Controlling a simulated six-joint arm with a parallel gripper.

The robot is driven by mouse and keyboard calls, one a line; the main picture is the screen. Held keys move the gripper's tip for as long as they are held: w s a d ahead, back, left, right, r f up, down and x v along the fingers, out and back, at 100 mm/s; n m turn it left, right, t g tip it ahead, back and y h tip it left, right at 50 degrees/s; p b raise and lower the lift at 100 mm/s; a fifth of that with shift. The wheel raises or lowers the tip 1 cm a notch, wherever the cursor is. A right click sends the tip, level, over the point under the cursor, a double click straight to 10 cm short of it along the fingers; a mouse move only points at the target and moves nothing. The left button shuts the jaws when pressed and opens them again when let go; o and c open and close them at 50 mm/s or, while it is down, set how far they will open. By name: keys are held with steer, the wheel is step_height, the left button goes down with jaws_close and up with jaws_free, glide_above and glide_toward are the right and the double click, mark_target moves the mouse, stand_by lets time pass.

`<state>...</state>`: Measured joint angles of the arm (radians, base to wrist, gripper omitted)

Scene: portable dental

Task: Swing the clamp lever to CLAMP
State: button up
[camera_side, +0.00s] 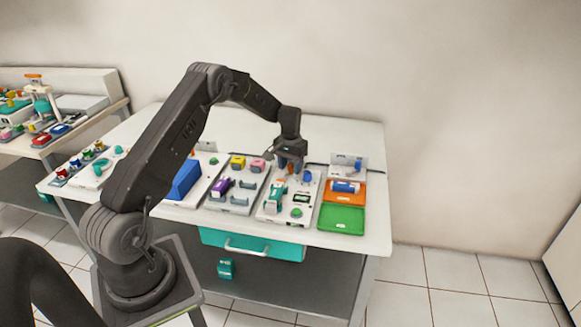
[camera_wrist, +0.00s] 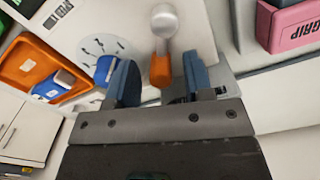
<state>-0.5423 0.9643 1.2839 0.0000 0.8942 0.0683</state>
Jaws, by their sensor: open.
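The clamp lever, with an orange grip (camera_wrist: 160,70) and a rounded silver end (camera_wrist: 165,20), shows in the wrist view between my two blue fingers. My gripper (camera_wrist: 158,75) is open, with visible space on both sides of the orange grip. In the side view my gripper (camera_side: 290,166) is low over the back of the white device panel (camera_side: 272,215), and a bit of orange shows at its fingers. A blue knob (camera_wrist: 105,70) on a round marked dial (camera_wrist: 88,44) is just left of my left finger in the wrist view. The CLAMP marking cannot be read.
On the panel are a teal-and-white tool (camera_side: 275,199), a small display (camera_side: 301,198) and a green button (camera_side: 296,212). To the right are an orange tray (camera_side: 355,197) with a blue item (camera_side: 346,187), and a green tray (camera_side: 342,219). Purple, yellow and pink blocks stand left.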

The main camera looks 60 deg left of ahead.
mark_target(291, 165)
step_height(291, 165, up, 13)
steer(key=shift+r, duration=0.15)
steer(key=shift+r, duration=0.1)
stand_by(0.3)
steer(key=s+d+r+m+t, duration=0.1)
steer(key=s+d+r, duration=0.4)
steer(key=d+r, duration=0.3)
steer(key=s+d+r+m+t, duration=0.1)
steer(key=s+d+r+m, duration=0.1)
steer(key=s+d+r, duration=0.55)
steer(key=s+d+f+m+t, duration=0.2)
steer(key=s+d+t, duration=0.1)
steer(key=s+d, duration=1)
steer(key=s, duration=0.3)
steer(key=shift+s+d+f+t, duration=0.2)
steer(key=shift+s+f+t, duration=0.05)
steer(key=shift+f+t, duration=0.1)
